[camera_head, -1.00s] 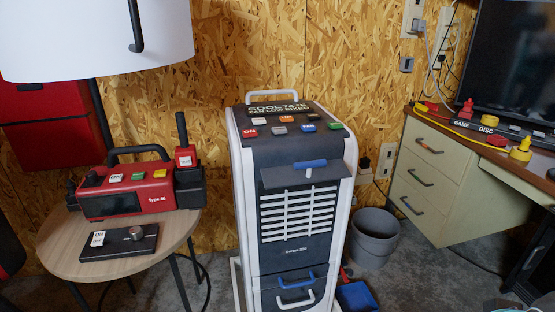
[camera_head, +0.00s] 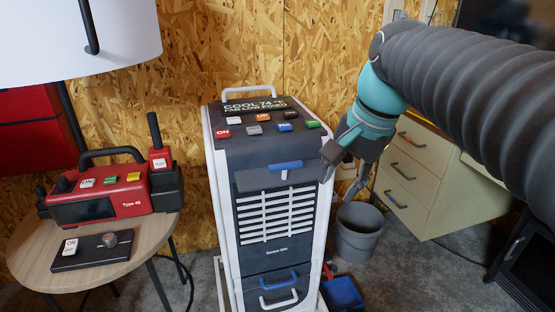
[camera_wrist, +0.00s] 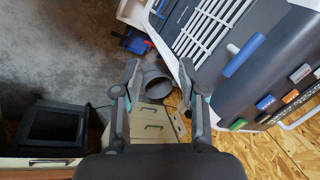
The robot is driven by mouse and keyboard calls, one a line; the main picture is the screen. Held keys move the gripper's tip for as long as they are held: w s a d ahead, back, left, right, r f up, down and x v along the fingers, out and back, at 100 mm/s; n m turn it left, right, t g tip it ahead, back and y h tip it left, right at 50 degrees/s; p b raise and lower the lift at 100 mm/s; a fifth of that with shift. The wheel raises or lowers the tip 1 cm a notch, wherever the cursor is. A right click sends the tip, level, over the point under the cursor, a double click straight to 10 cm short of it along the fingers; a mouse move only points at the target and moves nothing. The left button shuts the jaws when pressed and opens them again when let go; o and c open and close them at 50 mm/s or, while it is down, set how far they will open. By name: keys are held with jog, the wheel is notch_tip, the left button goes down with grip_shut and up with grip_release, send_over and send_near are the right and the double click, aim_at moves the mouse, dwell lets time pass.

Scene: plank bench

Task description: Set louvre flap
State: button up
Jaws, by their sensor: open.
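The louvre flap (camera_head: 262,181) is a dark panel across the top of the white slatted grille on the front of a dark and white air cooler (camera_head: 278,256). A blue handle (camera_head: 285,165) sits on the flap; it also shows in the wrist view (camera_wrist: 243,56). The flap's exact angle is hard to tell. My gripper (camera_head: 340,171) is open and empty, just right of the cooler's upper front and apart from the handle. In the wrist view my gripper (camera_wrist: 158,78) has its fingers spread, with the handle up and to the right of them.
Coloured buttons (camera_head: 284,127) cover the cooler's top. A round table (camera_head: 185,225) with a red device (camera_head: 112,195) is at left.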

aim_at(278, 167)
jog(key=w+a+r+m+g+y, duration=0.1)
jog(key=w+a+r+m+g, duration=0.15)
jog(key=w+r+m, duration=0.2)
jog(key=w+a+r+m+g+y, duration=0.1)
jog(key=w+a+r+m, duration=0.2)
jog(key=w+r, duration=0.25)
jog(key=shift+n, duration=0.25)
jog(key=x, duration=1.4)
jog(key=shift+w+f+b, duration=0.25)
jog(key=shift+f+b, duration=0.05)
jog(key=shift+b, duration=0.05)
grip_shut()
